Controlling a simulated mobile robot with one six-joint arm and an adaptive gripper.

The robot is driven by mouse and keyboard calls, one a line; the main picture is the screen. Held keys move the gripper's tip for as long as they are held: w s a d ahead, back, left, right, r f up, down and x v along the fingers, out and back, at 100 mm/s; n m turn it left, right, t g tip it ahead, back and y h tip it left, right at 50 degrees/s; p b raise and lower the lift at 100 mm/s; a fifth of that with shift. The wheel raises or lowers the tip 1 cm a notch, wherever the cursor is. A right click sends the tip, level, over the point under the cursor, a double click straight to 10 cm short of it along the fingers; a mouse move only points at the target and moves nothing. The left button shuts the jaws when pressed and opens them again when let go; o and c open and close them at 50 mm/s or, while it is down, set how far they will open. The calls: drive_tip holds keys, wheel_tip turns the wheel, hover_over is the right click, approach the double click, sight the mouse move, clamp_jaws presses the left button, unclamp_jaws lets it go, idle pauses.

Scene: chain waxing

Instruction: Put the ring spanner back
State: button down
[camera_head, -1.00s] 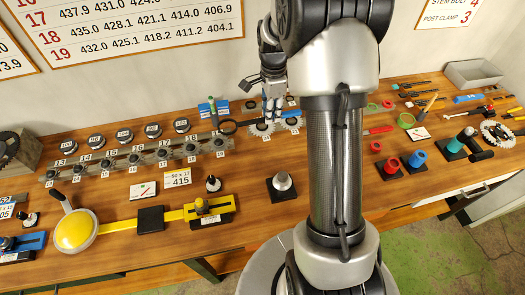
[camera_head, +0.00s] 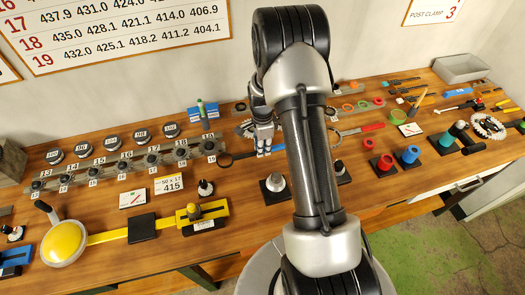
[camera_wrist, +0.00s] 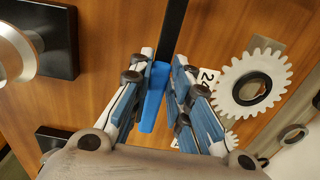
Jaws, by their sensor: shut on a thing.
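My gripper (camera_head: 263,148) is shut on the blue handle (camera_wrist: 153,97) of the ring spanner, seen between the fingers in the wrist view. Its dark shaft (camera_wrist: 172,30) runs to the top edge of that view. In the head view its black ring (camera_head: 225,160) sticks out to the left of my gripper, near the right end of the numbered rack (camera_head: 125,160). Whether the spanner touches the bench I cannot tell.
A silver knob on a black block (camera_head: 275,184) stands in front of my gripper. A white toothed gear (camera_wrist: 250,85) lies at the right in the wrist view. A red-handled tool (camera_head: 365,128) lies right of my arm.

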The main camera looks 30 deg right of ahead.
drive_tip(key=shift+f, duration=1.15)
drive_tip(key=shift+f, duration=0.2)
drive_tip(key=c, duration=1.8)
unclamp_jaws()
drive_tip(key=shift+r, duration=0.15)
